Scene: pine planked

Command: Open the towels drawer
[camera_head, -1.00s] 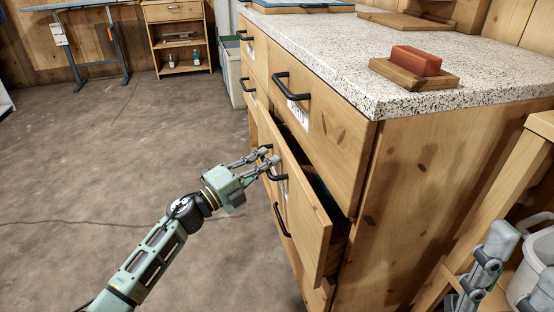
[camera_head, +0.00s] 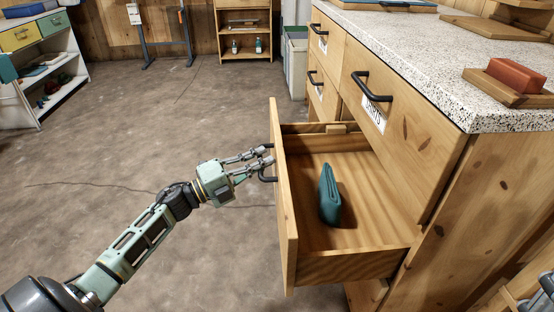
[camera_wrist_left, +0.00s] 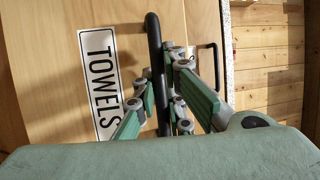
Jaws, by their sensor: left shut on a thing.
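The towels drawer (camera_head: 284,190) is pulled well out of the wooden cabinet, and its front stands clear of the cabinet face. A folded teal towel (camera_head: 329,195) sits inside it on the bare drawer floor. My left gripper (camera_head: 266,160) is shut on the drawer's black handle (camera_head: 268,178). In the left wrist view the fingers (camera_wrist_left: 172,100) close around the dark handle bar (camera_wrist_left: 155,60), beside a white label reading TOWELS (camera_wrist_left: 101,80). Part of my right gripper (camera_head: 540,300) shows at the lower right corner, too cut off to judge its fingers.
Above the drawer is a closed drawer with a black handle (camera_head: 371,88). The speckled countertop (camera_head: 440,60) holds a red block (camera_head: 515,75) on a wooden tray. A shelf unit (camera_head: 40,75) stands at far left. The floor left of the drawer is clear.

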